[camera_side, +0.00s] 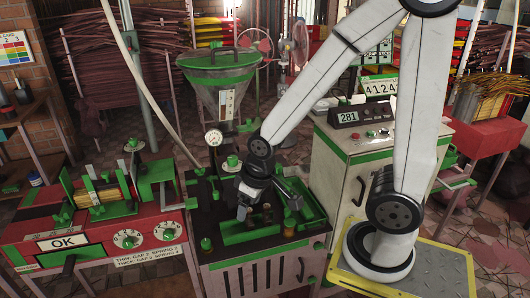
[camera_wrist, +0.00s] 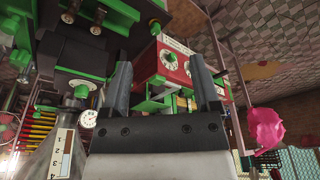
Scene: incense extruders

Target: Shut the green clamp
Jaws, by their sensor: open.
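Several green fittings sit on the dark-topped extruder bench (camera_side: 238,272). One is a green knob-like piece (camera_side: 232,162) at its back; another is the green end of a dark lever (camera_side: 294,201) right of my gripper. I cannot tell for sure which is the green clamp, or whether it is open. My gripper (camera_side: 243,212) points down over the bench's green tray (camera_side: 314,213), just left of the lever. In the wrist view my gripper (camera_wrist: 160,78) has its two dark fingers wide apart, with nothing held between them. Contact with the bench cannot be made out.
A red machine (camera_side: 90,242) with dials and an "OK" sign stands at left; it shows between my fingers in the wrist view (camera_wrist: 172,66). A green-rimmed hopper (camera_side: 222,95) and a pressure gauge (camera_side: 214,138) rise behind. A white cabinet (camera_side: 345,180) stands close at right.

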